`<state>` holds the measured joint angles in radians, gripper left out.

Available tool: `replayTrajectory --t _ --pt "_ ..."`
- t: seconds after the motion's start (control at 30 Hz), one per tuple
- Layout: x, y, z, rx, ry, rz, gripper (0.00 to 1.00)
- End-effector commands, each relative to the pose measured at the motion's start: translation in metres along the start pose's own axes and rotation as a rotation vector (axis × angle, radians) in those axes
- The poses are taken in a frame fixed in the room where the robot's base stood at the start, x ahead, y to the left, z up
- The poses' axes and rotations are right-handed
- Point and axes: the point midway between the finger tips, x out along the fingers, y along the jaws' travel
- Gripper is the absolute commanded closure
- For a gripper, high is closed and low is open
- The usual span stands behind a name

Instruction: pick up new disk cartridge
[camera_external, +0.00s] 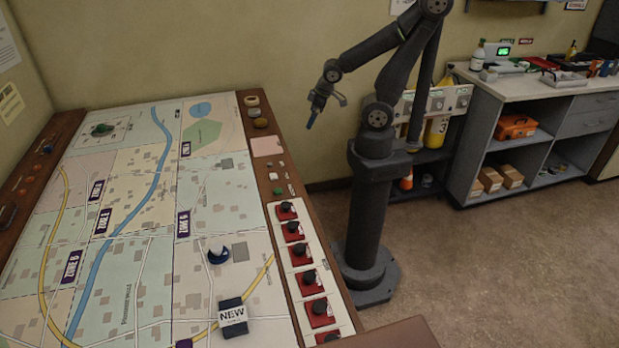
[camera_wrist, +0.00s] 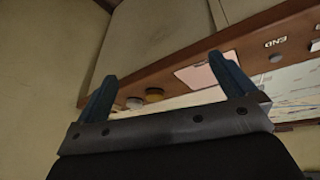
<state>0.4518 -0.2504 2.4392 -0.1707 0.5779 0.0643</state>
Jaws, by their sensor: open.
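The new disk cartridge (camera_external: 233,318) is a dark block with a white label reading NEW. In the external view it lies on the map table near the front, left of the row of red switches. My gripper (camera_external: 322,112) hangs in the air beyond the table's far right edge, well away from the cartridge. In the wrist view my gripper (camera_wrist: 165,85) shows two blue fingers set wide apart with nothing between them. The cartridge does not show in the wrist view.
The map table (camera_external: 140,285) has a brown wooden rim. A small dark blue and white object (camera_external: 218,256) stands behind the cartridge. Red switches with black knobs (camera_external: 308,279) line the right side. A counter with shelves (camera_external: 545,95) stands at the back right.

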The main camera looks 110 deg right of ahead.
Motion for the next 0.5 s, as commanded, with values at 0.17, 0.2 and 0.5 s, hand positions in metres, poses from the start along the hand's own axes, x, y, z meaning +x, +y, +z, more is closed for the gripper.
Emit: replayTrajectory --t 0.17,0.2,0.5 --pt "0.01 -0.012 -0.037 -0.052 -0.011 -0.021 0.0" --pt "0.011 -0.019 -0.046 -0.126 -0.014 -0.018 0.0" --pt "0.019 -0.09 -0.117 -0.751 -0.007 0.033 0.0"
